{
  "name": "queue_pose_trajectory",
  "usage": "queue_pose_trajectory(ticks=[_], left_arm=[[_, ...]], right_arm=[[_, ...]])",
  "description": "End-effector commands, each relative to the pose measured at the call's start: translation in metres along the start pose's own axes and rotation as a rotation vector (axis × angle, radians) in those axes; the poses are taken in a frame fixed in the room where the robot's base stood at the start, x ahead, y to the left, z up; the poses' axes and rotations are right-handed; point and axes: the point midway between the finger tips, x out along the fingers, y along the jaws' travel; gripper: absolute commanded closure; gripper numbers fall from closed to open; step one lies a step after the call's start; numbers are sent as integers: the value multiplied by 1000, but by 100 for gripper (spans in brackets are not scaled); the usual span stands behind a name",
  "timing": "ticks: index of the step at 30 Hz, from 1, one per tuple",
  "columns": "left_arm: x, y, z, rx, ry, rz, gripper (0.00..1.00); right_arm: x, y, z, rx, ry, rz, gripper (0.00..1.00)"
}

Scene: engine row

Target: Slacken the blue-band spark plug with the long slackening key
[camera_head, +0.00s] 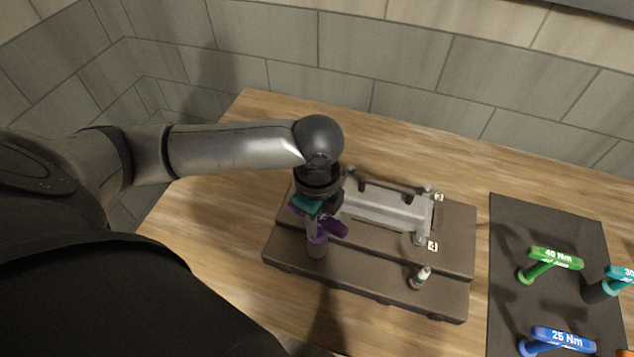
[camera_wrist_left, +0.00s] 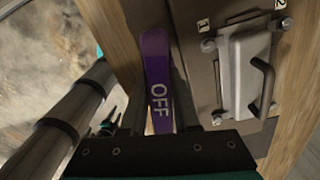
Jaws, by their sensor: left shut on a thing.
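My left gripper (camera_head: 318,210) is shut on the purple slackening key (camera_head: 332,225), whose handle reads "OFF" in the left wrist view (camera_wrist_left: 155,82). No blue-band plug is clearly visible. My right gripper is out of view.
A grey metal cover (camera_head: 385,210) with handles lies along the block, beside number tags. A dark mat (camera_head: 510,220) on the right holds a green "40 Nm" key (camera_head: 555,259), a blue "25 Nm" key (camera_head: 562,340) and a teal key (camera_head: 615,281). A tiled wall is behind.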

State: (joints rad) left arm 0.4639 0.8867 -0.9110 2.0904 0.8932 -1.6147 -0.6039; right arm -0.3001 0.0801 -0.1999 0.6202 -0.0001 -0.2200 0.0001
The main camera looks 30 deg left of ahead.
Motion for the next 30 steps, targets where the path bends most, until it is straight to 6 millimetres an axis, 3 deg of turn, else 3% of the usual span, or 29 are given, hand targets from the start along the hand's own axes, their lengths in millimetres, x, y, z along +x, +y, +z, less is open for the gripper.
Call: queue_pose_trajectory(ticks=[15,30], left_arm=[[-3,0,0,-530,2,-1,100],[-3,-1,0,-531,1,-3,100]], right_arm=[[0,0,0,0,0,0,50],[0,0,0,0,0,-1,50]])
